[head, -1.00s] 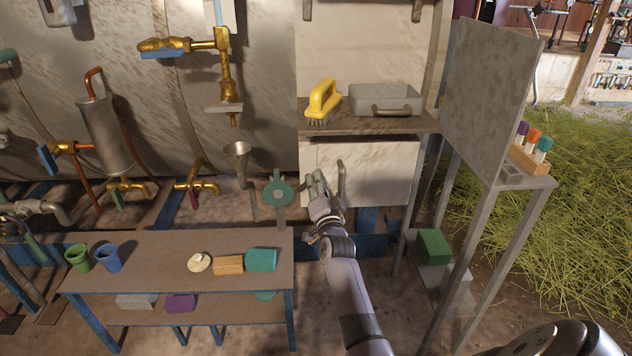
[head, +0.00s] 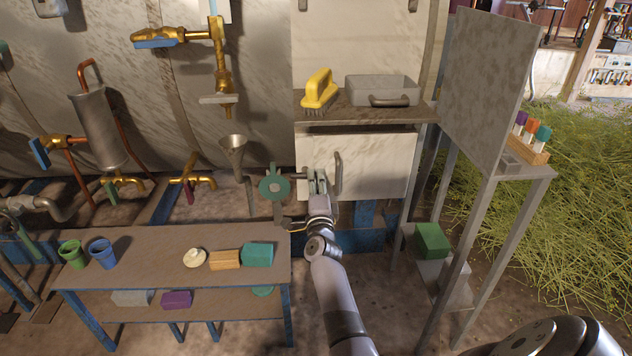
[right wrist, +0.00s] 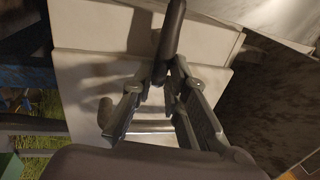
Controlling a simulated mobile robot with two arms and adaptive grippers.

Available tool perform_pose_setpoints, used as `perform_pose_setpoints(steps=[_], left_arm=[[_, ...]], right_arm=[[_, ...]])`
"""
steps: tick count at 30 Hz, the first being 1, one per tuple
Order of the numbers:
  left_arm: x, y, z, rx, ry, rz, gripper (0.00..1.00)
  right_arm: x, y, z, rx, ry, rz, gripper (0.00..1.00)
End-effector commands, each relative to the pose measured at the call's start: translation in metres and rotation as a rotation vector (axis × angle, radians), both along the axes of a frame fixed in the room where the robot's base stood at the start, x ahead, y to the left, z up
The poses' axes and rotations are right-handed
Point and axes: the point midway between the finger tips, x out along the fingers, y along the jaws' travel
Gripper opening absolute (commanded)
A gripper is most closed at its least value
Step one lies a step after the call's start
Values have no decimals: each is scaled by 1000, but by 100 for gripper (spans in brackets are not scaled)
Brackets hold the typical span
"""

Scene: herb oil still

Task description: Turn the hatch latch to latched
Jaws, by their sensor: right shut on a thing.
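The hatch is a white panel (head: 372,165) under the brown shelf, with a grey bar handle (head: 338,173) at its left side. The bar handle also shows in the right wrist view (right wrist: 150,126). My right gripper (head: 318,180) is at the hatch's left edge, just left of the bar handle. In the right wrist view its fingertips (right wrist: 165,78) are closed on a dark lever, the hatch latch (right wrist: 171,32). In the head view the fingers mostly hide the latch, so its exact angle is unclear. My left gripper is out of view.
The shelf (head: 362,116) above the hatch bears a yellow brush (head: 320,92) and a grey tray (head: 382,91). A teal round valve (head: 274,186) is close on the gripper's left. A low table (head: 150,268) stands front left, a tall metal stand (head: 490,180) at right.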

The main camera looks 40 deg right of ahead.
Motion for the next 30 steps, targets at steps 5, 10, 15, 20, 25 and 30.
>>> perform_pose_setpoints(steps=[5, 10, 15, 20, 25, 30], left_arm=[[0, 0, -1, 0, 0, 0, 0], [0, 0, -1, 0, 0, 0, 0], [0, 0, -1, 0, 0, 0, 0], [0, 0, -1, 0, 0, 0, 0], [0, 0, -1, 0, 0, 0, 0], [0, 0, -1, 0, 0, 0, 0]], right_arm=[[0, 0, -2, 25, -12, -1, 0], [0, 0, -3, 29, -14, 0, 0], [0, 0, -3, 29, -13, 0, 0], [0, 0, -3, 28, -13, 1, 22], [0, 0, -2, 27, -13, 1, 33], [0, 0, -1, 25, -14, 1, 34]])
